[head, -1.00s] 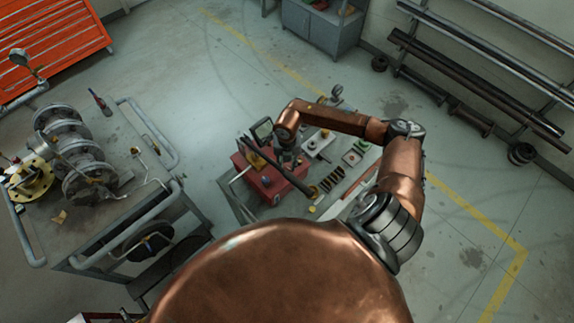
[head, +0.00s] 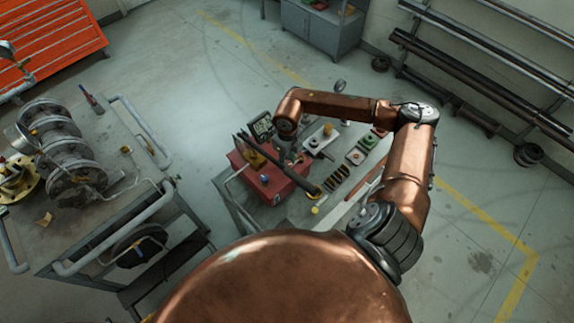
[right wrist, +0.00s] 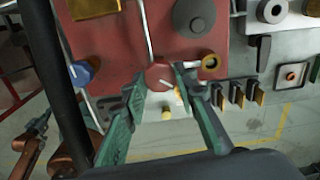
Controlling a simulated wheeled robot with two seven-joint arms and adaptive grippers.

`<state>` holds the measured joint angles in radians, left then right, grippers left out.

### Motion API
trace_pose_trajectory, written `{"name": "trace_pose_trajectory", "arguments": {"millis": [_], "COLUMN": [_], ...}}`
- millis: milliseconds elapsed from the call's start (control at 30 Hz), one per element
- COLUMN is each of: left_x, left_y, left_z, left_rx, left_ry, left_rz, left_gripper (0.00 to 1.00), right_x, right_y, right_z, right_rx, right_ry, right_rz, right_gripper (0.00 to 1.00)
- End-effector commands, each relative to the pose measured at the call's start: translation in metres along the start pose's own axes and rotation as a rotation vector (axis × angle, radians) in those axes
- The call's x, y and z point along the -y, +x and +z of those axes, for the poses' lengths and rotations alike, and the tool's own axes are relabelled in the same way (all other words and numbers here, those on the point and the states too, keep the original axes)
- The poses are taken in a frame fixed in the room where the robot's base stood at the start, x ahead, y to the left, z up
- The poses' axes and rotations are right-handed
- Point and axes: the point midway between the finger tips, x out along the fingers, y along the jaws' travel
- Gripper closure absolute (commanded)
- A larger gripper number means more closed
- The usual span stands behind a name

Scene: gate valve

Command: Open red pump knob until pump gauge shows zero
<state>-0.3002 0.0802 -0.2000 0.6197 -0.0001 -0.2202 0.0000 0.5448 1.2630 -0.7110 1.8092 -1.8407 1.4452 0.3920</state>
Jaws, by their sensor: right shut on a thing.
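The red pump (head: 262,188) is a box on the small cart, below my right arm. In the right wrist view its red top face (right wrist: 115,45) fills the upper left. The round red knob (right wrist: 158,73), with a pale pointer mark, sits at its near edge. My right gripper (right wrist: 161,86) has its green fingers on both sides of the knob, shut on it. In the head view the right gripper (head: 289,152) is partly hidden by its wrist. The pump gauge (head: 262,124) is a small dark-framed display behind the pump; its reading is too small to read. My left gripper is not in view.
A long black lever (head: 280,167) crosses above the pump. A blue knob (right wrist: 82,72) and a brass ring fitting (right wrist: 209,66) flank the red knob. Small parts lie on the cart at right. Another cart (head: 75,230) with a flanged valve (head: 70,150) stands left.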

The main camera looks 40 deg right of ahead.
Motion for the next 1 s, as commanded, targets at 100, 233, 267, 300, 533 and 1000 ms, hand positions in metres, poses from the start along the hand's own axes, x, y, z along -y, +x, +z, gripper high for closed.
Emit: {"name": "trace_pose_trajectory", "arguments": {"millis": [100, 233, 267, 300, 533, 1000], "left_x": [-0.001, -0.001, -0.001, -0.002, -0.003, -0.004], "left_y": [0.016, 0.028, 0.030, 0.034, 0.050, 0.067], "left_z": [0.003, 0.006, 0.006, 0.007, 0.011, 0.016], "left_rx": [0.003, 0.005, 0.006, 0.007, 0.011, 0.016], "left_ry": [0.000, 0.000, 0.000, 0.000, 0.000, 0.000], "left_rz": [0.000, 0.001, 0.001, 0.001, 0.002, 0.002], "left_gripper": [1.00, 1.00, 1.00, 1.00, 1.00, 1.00], "right_x": [0.001, 0.001, 0.001, 0.001, 0.001, 0.001], "right_y": [0.004, 0.004, 0.004, 0.004, 0.003, 0.000], "right_z": [0.000, 0.000, 0.000, 0.000, 0.000, 0.000], "right_rx": [0.000, 0.000, 0.000, 0.000, 0.000, -0.001], "right_ry": [-0.111, -0.234, -0.262, -0.300, -0.496, -0.726], "right_rz": [-0.003, -0.003, -0.003, -0.003, -0.002, -0.001], "right_gripper": [0.98, 0.98, 0.98, 0.98, 0.98, 0.98]}}
